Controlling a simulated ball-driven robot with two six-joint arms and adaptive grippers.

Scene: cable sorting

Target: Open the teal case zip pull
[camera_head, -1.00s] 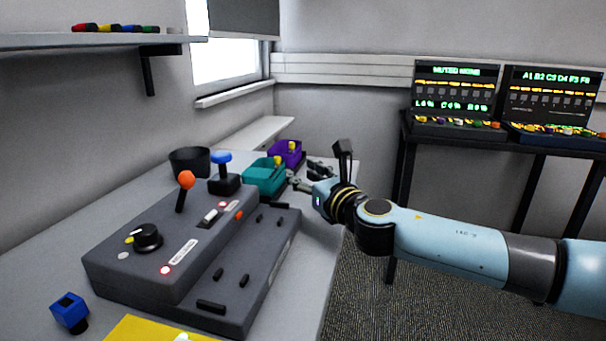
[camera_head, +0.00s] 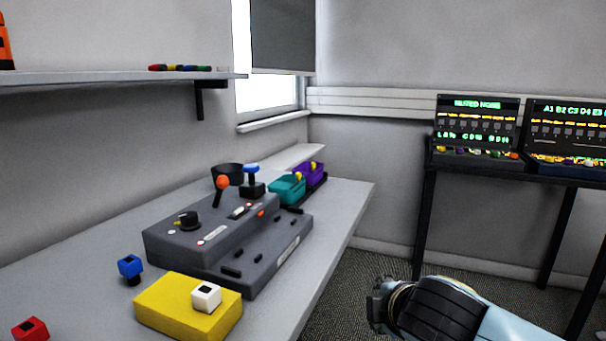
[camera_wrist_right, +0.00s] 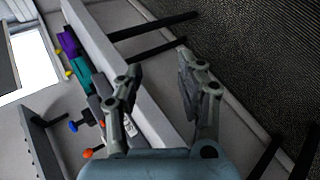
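The teal case (camera_head: 284,191) sits at the far end of the desk, just in front of a purple case (camera_head: 311,174). A small yellow piece (camera_head: 299,177) shows at its top; I cannot tell whether this is the zip pull. The teal case also shows in the right wrist view (camera_wrist_right: 83,76), left of the fingers. My right gripper (camera_wrist_right: 160,68) is open and empty, with its fingers spread apart. In the head view the right gripper (camera_head: 378,305) is low, off the desk's right edge and well away from the case. My left gripper is not in view.
A dark control box (camera_head: 210,228) with an orange-topped lever stands before the cases. A yellow block (camera_head: 172,305) lies nearer. Floor between desk and black console table (camera_head: 428,200) is open.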

